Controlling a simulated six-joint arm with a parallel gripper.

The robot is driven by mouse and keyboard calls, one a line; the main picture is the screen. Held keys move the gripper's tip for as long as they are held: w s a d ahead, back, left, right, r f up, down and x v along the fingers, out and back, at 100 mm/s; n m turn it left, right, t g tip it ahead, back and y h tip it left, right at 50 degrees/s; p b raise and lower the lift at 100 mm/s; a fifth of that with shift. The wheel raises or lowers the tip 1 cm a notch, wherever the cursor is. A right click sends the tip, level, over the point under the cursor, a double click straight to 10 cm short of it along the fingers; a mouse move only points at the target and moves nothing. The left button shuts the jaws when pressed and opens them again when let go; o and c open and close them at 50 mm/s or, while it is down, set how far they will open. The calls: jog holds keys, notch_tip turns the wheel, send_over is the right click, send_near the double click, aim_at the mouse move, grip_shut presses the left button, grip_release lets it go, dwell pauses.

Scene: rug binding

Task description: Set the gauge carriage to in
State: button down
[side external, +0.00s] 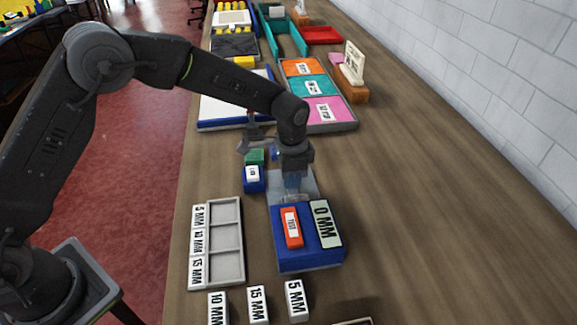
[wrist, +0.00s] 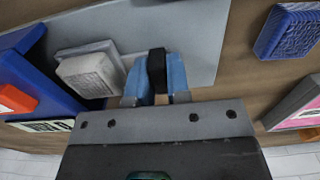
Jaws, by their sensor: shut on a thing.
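My gripper (side external: 292,188) is low over a pale grey plate (side external: 309,184), just behind a blue block (side external: 309,257). In the wrist view its blue fingers (wrist: 157,82) are shut on a small black upright piece (wrist: 157,62), which seems to be the gauge carriage's grip. The rest of the carriage is hard to make out. A light grey block (wrist: 88,72) stands on the plate beside the fingers, near the blue block. The blue block carries an orange tag (side external: 291,227) and a "0 MM" label (side external: 325,223). The gripper hides the carriage in the side view.
A small blue block (side external: 253,186) with a white label and a green block (side external: 255,157) stand left of the gripper. A grey tray (side external: 226,205) and loose "MM" tiles (side external: 258,304) lie in front. Coloured panels (side external: 310,88) lie behind. The table's right side is clear.

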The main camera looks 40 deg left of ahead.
aim_at(296, 198)
jog(key=s+d, duration=0.4)
jog(key=shift+s+d, duration=0.2)
jog(key=shift+d, duration=0.1)
jog(key=c, duration=1.1)
grip_release()
jog(key=shift+a, duration=0.1)
